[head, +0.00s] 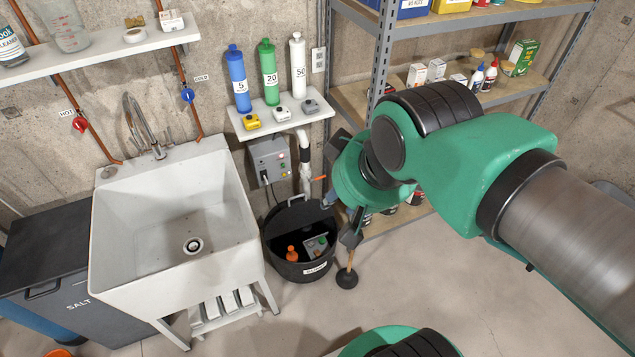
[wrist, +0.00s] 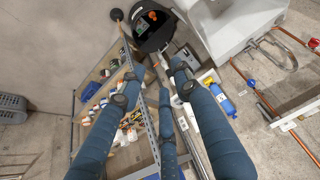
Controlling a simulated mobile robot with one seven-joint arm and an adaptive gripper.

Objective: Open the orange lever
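A black bucket (head: 268,250) with items inside stands below the pipe. A plunger (head: 347,276) is on the floor beside it. A white sink (head: 175,220) is at left. A metal shelf rack (head: 382,50) stands behind my arm. A small shelf (head: 285,122) holds several bottles.

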